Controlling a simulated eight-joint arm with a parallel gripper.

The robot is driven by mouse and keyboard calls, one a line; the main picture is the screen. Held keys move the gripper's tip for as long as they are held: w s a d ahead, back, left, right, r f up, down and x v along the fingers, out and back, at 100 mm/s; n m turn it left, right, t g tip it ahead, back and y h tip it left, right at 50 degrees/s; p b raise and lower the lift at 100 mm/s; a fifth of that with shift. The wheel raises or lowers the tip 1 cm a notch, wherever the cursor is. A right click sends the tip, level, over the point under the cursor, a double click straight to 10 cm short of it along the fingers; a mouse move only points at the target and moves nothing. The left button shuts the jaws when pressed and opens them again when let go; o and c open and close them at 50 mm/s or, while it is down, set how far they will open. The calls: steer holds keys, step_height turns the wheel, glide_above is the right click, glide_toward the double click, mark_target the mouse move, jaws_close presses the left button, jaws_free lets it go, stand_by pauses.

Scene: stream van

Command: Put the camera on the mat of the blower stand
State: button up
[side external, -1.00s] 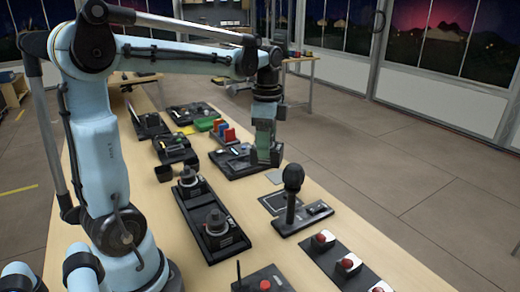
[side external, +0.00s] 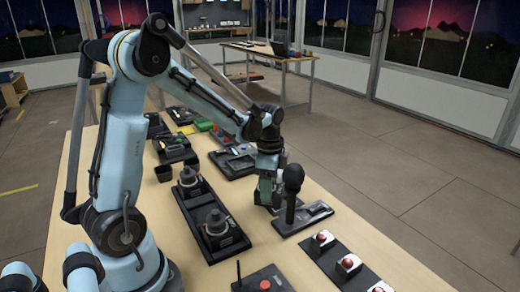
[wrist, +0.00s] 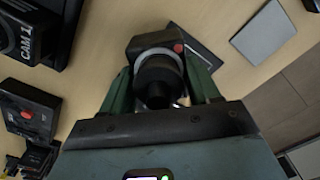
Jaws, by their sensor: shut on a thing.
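The camera is a dark boxy body with a round lens and a small red dot, between my green fingers in the wrist view (wrist: 168,52). My gripper (wrist: 160,92) is shut on it. Below it, a dark mat (wrist: 205,47) shows partly past its right side; the camera covers the rest. In the side view my gripper (side external: 268,195) is low over the table, just left of an upright black bulb-topped thing (side external: 292,178) on a dark base (side external: 312,216). I cannot tell whether this is the blower stand. The gap between camera and mat is unclear.
A grey square card (wrist: 262,33) lies right of the mat. A long black tray (side external: 232,245) with two round-topped devices stands to the left. A flat tray (side external: 225,163) lies behind my gripper.

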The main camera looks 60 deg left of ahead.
mark_target(278, 185)
steer(key=w, duration=0.3)
steer(key=shift+f, duration=0.55)
steer(key=shift+f, duration=0.1)
steer(key=o, duration=1.5)
step_height(278, 185, up, 12)
steer(key=shift+r, duration=0.1)
steer(key=shift+s, duration=0.1)
